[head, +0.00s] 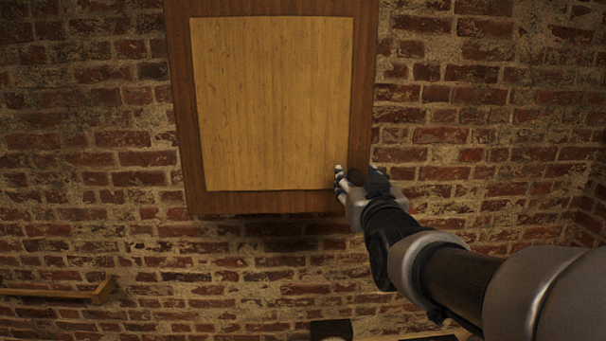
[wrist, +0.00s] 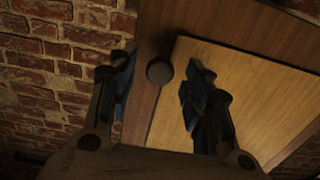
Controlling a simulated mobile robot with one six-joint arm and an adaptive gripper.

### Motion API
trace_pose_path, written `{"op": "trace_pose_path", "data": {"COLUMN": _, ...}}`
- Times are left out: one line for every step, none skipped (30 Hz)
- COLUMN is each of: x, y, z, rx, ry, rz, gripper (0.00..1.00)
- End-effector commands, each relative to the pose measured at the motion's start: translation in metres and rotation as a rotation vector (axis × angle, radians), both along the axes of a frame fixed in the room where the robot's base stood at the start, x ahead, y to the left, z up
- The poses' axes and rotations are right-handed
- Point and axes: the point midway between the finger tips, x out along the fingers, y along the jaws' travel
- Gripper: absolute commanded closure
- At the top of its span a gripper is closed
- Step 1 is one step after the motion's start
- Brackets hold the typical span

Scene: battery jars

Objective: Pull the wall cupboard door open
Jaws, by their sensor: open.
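The wall cupboard door (head: 272,100) has a pale wood panel in a darker brown frame and looks shut. It also shows in the wrist view (wrist: 240,95), tilted. A round dark knob (wrist: 159,70) sits on the brown frame, near the panel's corner. My gripper (head: 342,181) is at the door's lower right corner in the head view. In the wrist view my gripper (wrist: 160,75) is open, with one finger on each side of the knob and a visible gap on both sides. The knob is not clearly visible in the head view, behind the fingers.
A brick wall (head: 480,130) surrounds the cupboard. A wooden rail or shelf edge (head: 60,293) is at the lower left. A dark block (head: 331,328) stands at the bottom edge below the cupboard. The space directly below the cupboard looks clear.

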Motion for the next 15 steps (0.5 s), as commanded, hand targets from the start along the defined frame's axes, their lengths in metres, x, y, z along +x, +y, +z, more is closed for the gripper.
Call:
{"op": "trace_pose_path", "data": {"x": 0.0055, "y": 0.0, "z": 0.0001, "rx": 0.0, "ry": 0.001, "rz": 0.0, "gripper": 0.54}}
{"op": "trace_pose_path", "data": {"x": 0.0077, "y": 0.0, "z": 0.0001, "rx": 0.0, "ry": 0.001, "rz": 0.0, "gripper": 0.54}}
{"op": "trace_pose_path", "data": {"x": 0.0101, "y": 0.0, "z": 0.0004, "rx": 0.0, "ry": 0.0, "rz": 0.0, "gripper": 0.54}}
{"op": "trace_pose_path", "data": {"x": 0.0116, "y": 0.0, "z": 0.0004, "rx": 0.0, "ry": -0.001, "rz": 0.0, "gripper": 0.54}}
{"op": "trace_pose_path", "data": {"x": 0.0127, "y": 0.0, "z": 0.0003, "rx": 0.0, "ry": -0.001, "rz": 0.0, "gripper": 0.54}}
{"op": "trace_pose_path", "data": {"x": 0.0137, "y": 0.0, "z": 0.0001, "rx": 0.0, "ry": -0.001, "rz": 0.0, "gripper": 0.54}}
{"op": "trace_pose_path", "data": {"x": 0.0141, "y": 0.0, "z": 0.0001, "rx": 0.0, "ry": -0.001, "rz": 0.0, "gripper": 0.54}}
{"op": "trace_pose_path", "data": {"x": 0.0143, "y": 0.0, "z": 0.0, "rx": 0.0, "ry": -0.001, "rz": 0.0, "gripper": 0.54}}
{"op": "trace_pose_path", "data": {"x": 0.0143, "y": 0.0, "z": 0.0, "rx": 0.0, "ry": -0.001, "rz": 0.0, "gripper": 0.54}}
{"op": "trace_pose_path", "data": {"x": 0.0143, "y": 0.0, "z": 0.0, "rx": 0.0, "ry": -0.001, "rz": 0.0, "gripper": 0.54}}
{"op": "trace_pose_path", "data": {"x": 0.0142, "y": 0.0, "z": 0.0, "rx": 0.0, "ry": -0.001, "rz": 0.0, "gripper": 0.54}}
{"op": "trace_pose_path", "data": {"x": 0.0141, "y": 0.0, "z": -0.0001, "rx": 0.0, "ry": -0.001, "rz": 0.0, "gripper": 0.54}}
{"op": "trace_pose_path", "data": {"x": 0.0141, "y": 0.0, "z": 0.0, "rx": 0.0, "ry": -0.001, "rz": 0.0, "gripper": 0.54}}
{"op": "trace_pose_path", "data": {"x": 0.014, "y": 0.0, "z": -0.0001, "rx": 0.0, "ry": -0.001, "rz": 0.0, "gripper": 0.55}}
{"op": "trace_pose_path", "data": {"x": 0.014, "y": 0.0, "z": 0.0, "rx": 0.0, "ry": -0.001, "rz": 0.0, "gripper": 0.58}}
